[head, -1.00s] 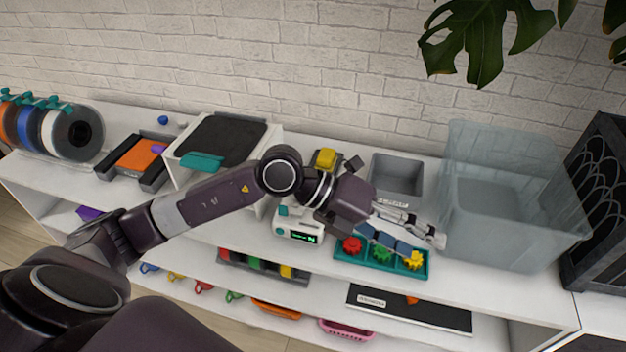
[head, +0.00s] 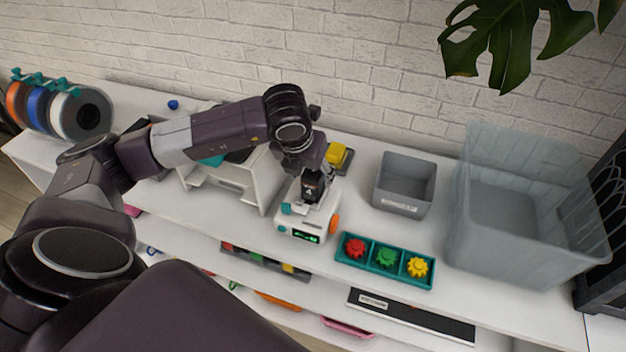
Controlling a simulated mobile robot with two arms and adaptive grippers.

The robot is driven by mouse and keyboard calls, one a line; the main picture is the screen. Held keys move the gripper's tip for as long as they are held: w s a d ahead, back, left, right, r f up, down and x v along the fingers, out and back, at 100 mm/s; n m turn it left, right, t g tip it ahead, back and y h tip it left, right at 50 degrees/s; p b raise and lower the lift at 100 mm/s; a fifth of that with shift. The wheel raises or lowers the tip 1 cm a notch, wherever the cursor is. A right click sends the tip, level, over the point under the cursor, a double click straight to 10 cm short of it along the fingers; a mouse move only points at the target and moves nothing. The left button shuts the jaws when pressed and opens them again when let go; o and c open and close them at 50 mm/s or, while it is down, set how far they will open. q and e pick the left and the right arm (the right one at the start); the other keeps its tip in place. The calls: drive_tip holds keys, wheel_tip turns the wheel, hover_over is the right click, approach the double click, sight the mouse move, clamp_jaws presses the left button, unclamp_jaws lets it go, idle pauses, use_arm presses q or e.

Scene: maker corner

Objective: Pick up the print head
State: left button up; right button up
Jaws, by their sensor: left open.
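A small black block with a white mark, which looks like the print head (head: 312,188), shows at the top of a white device (head: 303,222) with a green display and an orange knob. My left gripper (head: 314,174) points down over this device, right at the black block. It is open. Its fingers are mostly hidden by the wrist, and I cannot tell whether they touch the block. My right gripper is not in view.
A yellow block (head: 337,154) stands just behind the gripper. To the right are a grey bin (head: 404,184), a teal tray (head: 384,262) with red, green and yellow gears, and a large clear tub (head: 530,215). Filament spools (head: 80,114) stand far left.

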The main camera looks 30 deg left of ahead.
use_arm(q)
drive_tip(key=p+x, duration=0.1)
drive_tip(key=x, duration=0.3)
drive_tip(key=shift+d, duration=0.15)
drive_tip(key=shift+w+f, duration=0.1)
drive_tip(key=shift+f, duration=0.05)
drive_tip(key=shift+c, duration=0.9)
drive_tip(key=c, duration=1.3)
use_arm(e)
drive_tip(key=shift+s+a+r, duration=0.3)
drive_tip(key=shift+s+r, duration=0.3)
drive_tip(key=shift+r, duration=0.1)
